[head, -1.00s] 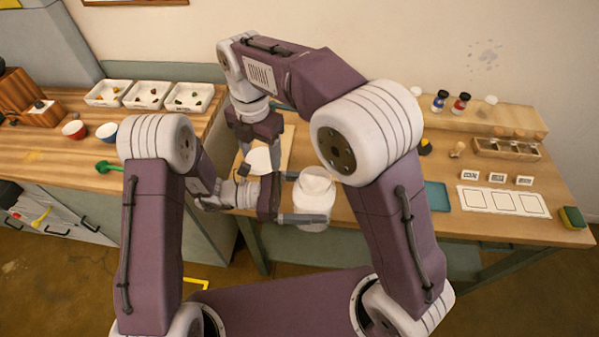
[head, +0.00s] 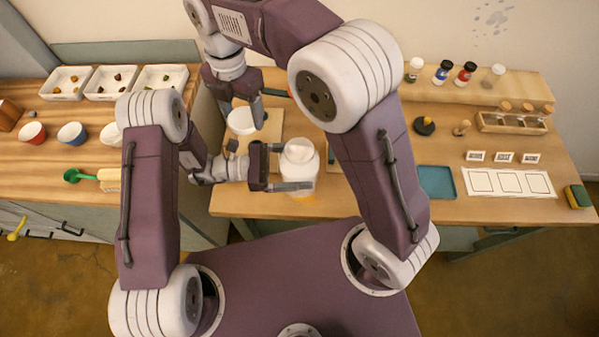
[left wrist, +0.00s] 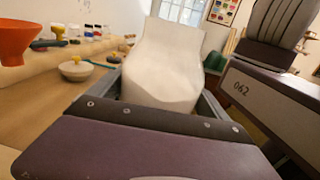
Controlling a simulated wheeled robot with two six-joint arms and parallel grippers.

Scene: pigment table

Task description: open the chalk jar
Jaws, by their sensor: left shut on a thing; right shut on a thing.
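The chalk jar (head: 299,160) is a pale, whitish jar near the front edge of the middle table. My left gripper (head: 292,172) is shut around its body from the left. My right gripper (head: 243,108) is to the left of and behind the jar, shut on a white round thing (head: 240,122) that looks like the lid. It is apart from the jar, over the wooden board (head: 268,128). The far finger of each gripper is partly hidden.
White trays (head: 115,82) and small cups (head: 72,133) stand on the left counter. A blue tray (head: 436,182), a white sheet (head: 508,183) and a sponge (head: 577,196) lie at right. Several small jars (head: 464,74) stand on the back shelf. An orange funnel (left wrist: 14,40) shows in the left wrist view.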

